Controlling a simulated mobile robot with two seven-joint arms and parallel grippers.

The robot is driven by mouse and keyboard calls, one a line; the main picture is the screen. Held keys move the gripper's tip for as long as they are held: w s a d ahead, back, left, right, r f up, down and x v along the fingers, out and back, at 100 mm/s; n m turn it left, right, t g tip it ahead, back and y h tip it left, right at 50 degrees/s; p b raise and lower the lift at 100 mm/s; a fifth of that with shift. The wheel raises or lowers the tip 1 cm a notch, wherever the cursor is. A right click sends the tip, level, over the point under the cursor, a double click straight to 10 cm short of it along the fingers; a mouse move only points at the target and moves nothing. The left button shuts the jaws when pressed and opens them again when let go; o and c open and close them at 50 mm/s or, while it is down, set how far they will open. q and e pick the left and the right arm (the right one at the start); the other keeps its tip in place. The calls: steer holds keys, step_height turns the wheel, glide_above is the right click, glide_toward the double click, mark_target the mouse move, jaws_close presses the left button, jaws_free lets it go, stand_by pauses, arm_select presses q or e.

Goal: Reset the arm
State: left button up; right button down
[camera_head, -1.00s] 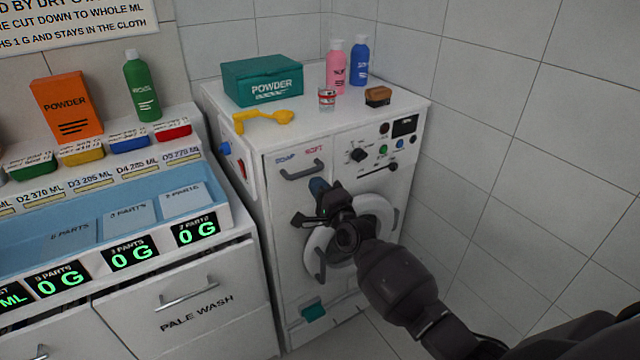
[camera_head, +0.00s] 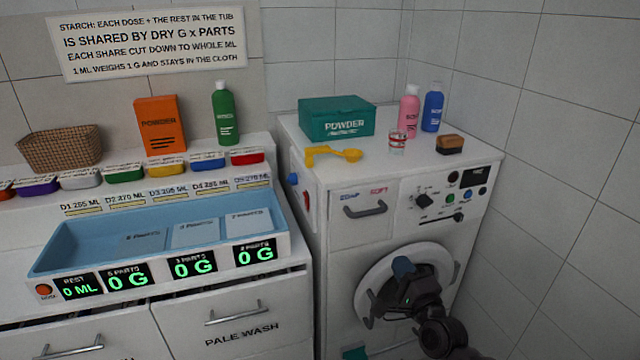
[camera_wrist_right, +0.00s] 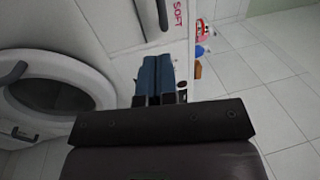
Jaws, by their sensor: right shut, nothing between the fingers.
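My right gripper (camera_head: 402,268) is in front of the round door (camera_head: 372,270) of the white washing machine (camera_head: 345,245) in the head view. Its blue fingertips are together with nothing between them. In the right wrist view the shut fingers (camera_wrist_right: 153,80) point at the machine's front, with the round door (camera_wrist_right: 20,95) to the left and a dark drawer handle (camera_wrist_right: 162,12) above. Whether the fingers touch the machine cannot be told. My left gripper is not in view.
On the machine stand a green powder box (camera_head: 337,119), a yellow scoop (camera_head: 335,154), a pink bottle (camera_head: 409,112), a blue bottle (camera_head: 432,110), a small glass (camera_head: 397,141) and a brush (camera_head: 450,144). A counter with a blue tray (camera_head: 75,243) is at left. A tiled wall closes off the right.

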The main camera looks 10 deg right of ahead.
steer(key=s+a+f+n+g, duration=0.1)
steer(key=s+f+n+g, duration=0.3)
steer(key=s+f+n, duration=0.5)
steer(key=s+a+f+n+g+h, duration=0.1)
steer(key=s+f+n+g, duration=0.3)
steer(key=s, duration=1.2)
step_height(320, 180, down, 5)
steer(key=n, duration=0.5)
steer(key=shift+a+r+g+h, duration=0.15)
steer(key=shift+a+g+h, duration=0.15)
steer(key=shift+a, duration=0.1)
